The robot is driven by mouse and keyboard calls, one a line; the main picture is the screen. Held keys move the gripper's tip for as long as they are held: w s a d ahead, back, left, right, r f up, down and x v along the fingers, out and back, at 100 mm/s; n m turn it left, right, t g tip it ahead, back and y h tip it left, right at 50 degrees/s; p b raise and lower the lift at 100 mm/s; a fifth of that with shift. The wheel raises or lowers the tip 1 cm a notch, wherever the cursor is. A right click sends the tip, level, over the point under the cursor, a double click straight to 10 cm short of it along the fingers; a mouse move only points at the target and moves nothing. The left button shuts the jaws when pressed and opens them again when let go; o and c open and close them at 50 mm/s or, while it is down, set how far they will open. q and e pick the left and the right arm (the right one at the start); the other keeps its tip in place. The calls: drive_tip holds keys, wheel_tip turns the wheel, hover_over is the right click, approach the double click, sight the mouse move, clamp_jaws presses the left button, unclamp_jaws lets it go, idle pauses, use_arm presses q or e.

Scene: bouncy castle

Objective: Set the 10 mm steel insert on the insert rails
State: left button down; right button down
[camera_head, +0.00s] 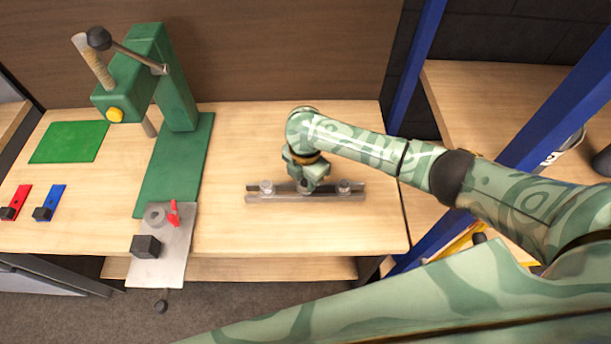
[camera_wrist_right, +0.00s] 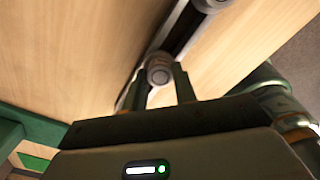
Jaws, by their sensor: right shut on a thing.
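The insert rails (camera_head: 325,197) are a pair of grey metal strips lying left to right on the wooden bench. My right gripper (camera_head: 304,186) points down over their middle, shut on a round grey steel insert. In the right wrist view this insert (camera_wrist_right: 158,72) sits between the two fingertips, over the rails (camera_wrist_right: 182,32). I cannot tell whether it rests on them or hangs just above. One more insert (camera_head: 266,187) stands at the left of the rails and another (camera_head: 344,186) at the right. No size marking is readable. My left gripper is not in view.
A green arbor press (camera_head: 179,95) stands at the left, with a metal plate (camera_head: 172,262) at its front carrying a ring, a red clamp and a black block. A green mat (camera_head: 70,142), a red strip (camera_head: 17,200) and a blue strip (camera_head: 52,198) lie farther left. Blue posts (camera_head: 415,65) rise at the right.

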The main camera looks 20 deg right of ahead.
drive_tip(key=shift+f, duration=0.2)
idle(0.6)
drive_tip(key=c, duration=1)
unclamp_jaws()
drive_tip(key=shift+c, duration=0.2)
wheel_tip(320, 180, up, 16)
drive_tip(key=p, duration=0.6)
drive_tip(key=shift+r+p, duration=0.15)
drive_tip(key=shift+p, duration=0.25)
drive_tip(key=shift+s+a, duration=0.1)
